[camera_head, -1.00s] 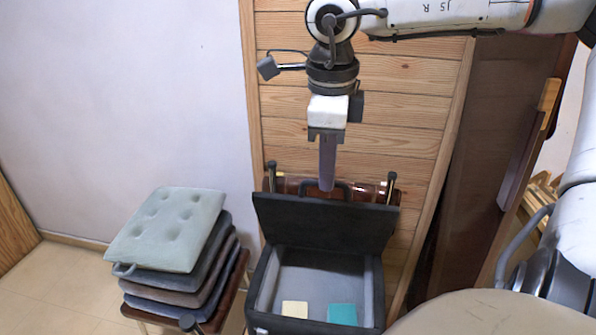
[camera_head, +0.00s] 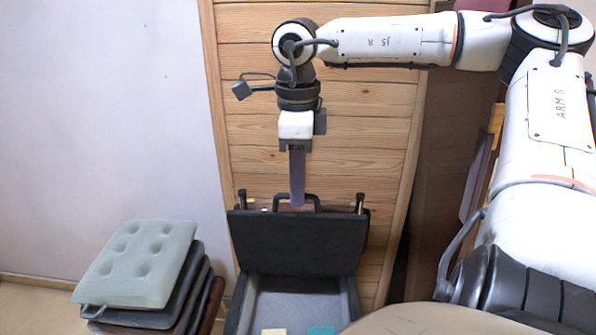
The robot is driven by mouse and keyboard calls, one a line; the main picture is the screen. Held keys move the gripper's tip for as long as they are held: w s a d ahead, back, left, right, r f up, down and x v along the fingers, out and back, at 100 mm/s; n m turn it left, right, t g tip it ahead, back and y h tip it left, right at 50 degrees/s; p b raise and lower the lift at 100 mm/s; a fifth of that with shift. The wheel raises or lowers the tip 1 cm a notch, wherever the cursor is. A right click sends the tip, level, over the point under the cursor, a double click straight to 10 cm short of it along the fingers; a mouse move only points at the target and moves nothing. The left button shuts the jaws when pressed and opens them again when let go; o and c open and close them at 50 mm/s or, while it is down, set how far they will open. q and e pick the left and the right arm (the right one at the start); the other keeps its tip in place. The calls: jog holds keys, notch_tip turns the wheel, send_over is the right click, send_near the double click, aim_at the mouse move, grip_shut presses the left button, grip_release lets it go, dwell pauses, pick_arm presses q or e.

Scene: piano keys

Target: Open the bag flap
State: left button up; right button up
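A black bag (camera_head: 238,300) with a grey lining stands at the bottom middle, cut off by the lower picture edge. Its black flap (camera_head: 295,243) is up, leaning back against the thing behind it, and the inside shows. My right gripper (camera_head: 297,200) points down above the flap's top edge, near the dark handle. I see its fingers from the side, so I cannot tell whether they are apart or together. Nothing is seen in it. My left gripper is not in view.
A stack of cushions (camera_head: 137,262) stands to the left, close to the bag. A wooden panel wall (camera_head: 330,140) is right behind. A dark wooden piece stands at the right.

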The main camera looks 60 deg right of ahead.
notch_tip(320, 180, up, 10)
jog(key=shift+s+a+r, duration=0.15)
jog(key=shift+a+r, duration=0.05)
jog(key=shift+a, duration=0.1)
dwell(0.7)
